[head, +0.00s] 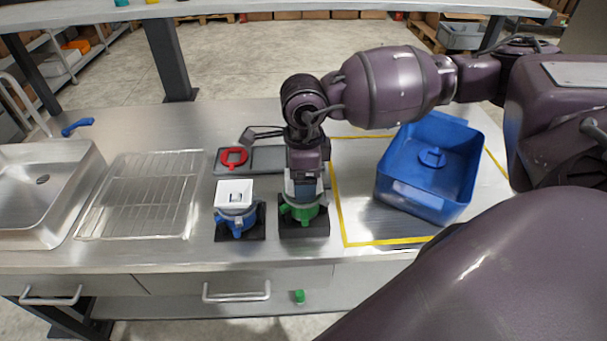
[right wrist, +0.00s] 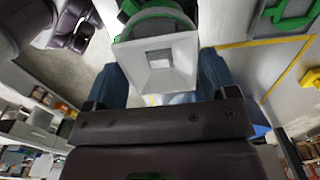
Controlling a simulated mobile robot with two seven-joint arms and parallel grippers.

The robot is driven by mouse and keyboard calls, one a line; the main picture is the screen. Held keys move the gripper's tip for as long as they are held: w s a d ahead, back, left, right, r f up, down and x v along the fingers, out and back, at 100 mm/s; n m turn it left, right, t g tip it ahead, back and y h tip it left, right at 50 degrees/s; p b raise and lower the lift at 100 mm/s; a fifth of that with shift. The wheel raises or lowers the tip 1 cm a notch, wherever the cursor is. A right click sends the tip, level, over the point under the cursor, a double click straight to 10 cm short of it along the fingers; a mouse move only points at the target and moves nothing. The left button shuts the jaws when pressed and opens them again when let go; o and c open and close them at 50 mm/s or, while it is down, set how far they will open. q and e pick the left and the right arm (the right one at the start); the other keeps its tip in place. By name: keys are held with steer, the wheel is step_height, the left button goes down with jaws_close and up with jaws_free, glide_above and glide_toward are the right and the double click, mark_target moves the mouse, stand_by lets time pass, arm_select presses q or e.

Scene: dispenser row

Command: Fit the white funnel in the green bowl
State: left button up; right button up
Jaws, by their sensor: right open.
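The green bowl (head: 303,214) stands on a dark square base near the table's front edge. My right gripper (head: 304,188) points down right above it. In the right wrist view a white funnel (right wrist: 160,66) with a square mouth lies between the blue fingers of my right gripper (right wrist: 160,88), with gaps at its sides. Green parts of the bowl (right wrist: 158,12) show behind the funnel. The funnel is at the bowl, mostly hidden by the gripper in the head view; I cannot tell whether it is fully seated. My left gripper is not in view.
A blue bowl (head: 236,224) with another white funnel (head: 234,193) stands just left. A red ring (head: 233,156) lies on a grey tray behind. A blue crate (head: 404,191) stands right, inside yellow tape (head: 337,200). A wire rack (head: 146,193) and sink (head: 25,215) are left.

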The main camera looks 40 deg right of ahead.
steer(key=shift+r+p, duration=0.6)
steer(key=shift+r, duration=1)
steer(key=o, duration=0.3)
steer(key=shift+o, duration=0.5)
steer(key=shift+r, duration=0.1)
